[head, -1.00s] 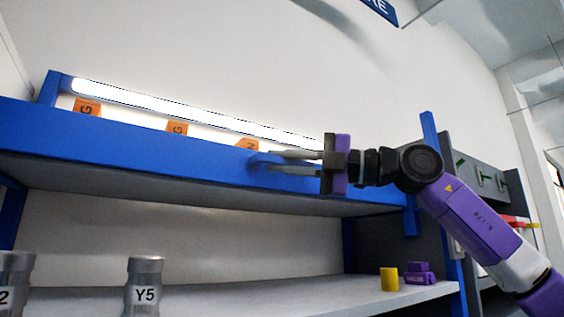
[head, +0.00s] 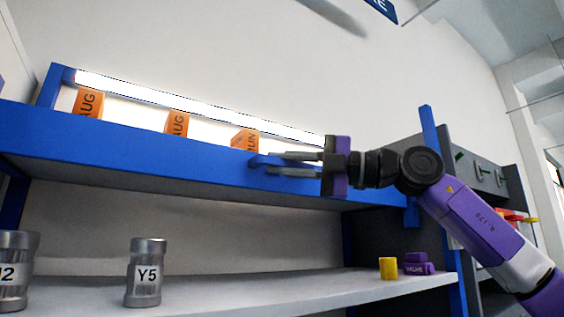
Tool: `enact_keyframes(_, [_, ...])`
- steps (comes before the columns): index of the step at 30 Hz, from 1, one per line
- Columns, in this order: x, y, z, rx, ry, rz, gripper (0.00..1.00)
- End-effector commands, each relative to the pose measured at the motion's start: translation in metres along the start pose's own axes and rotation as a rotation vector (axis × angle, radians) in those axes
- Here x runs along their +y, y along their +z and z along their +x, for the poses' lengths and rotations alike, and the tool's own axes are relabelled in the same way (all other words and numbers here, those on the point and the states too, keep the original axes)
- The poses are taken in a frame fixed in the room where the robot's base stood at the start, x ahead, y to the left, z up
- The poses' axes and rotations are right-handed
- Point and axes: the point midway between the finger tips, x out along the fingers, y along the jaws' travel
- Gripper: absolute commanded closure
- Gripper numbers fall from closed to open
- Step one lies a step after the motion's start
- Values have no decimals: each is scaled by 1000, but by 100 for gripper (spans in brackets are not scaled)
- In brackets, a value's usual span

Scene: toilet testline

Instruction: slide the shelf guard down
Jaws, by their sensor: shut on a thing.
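The shelf guard (head: 130,137) is a long blue panel across the front of the upper shelf in the head view. A small blue handle (head: 257,161) sticks out from it near its right part. My gripper (head: 268,163) is at this handle, with its grey fingers shut on it from the right. The fingers hide part of the handle. Orange labelled items (head: 177,123) show above the guard's top edge, with their lower parts hidden behind it.
A lit white tube (head: 190,104) runs above the guard. The lower shelf (head: 220,290) holds metal canisters, one marked Y5 (head: 146,272), a yellow block (head: 388,268) and a purple block (head: 416,264). A blue post (head: 440,190) stands to the right, behind my arm.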

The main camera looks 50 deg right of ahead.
Motion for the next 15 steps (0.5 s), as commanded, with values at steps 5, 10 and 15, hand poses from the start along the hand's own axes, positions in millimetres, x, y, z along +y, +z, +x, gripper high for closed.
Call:
enact_keyframes(5, [-33,-4,-4,0,0,-2,100])
enact_keyframes(10, [-38,-6,-5,0,2,-2,100])
enact_keyframes(15, [-36,-5,-5,0,2,-2,100])
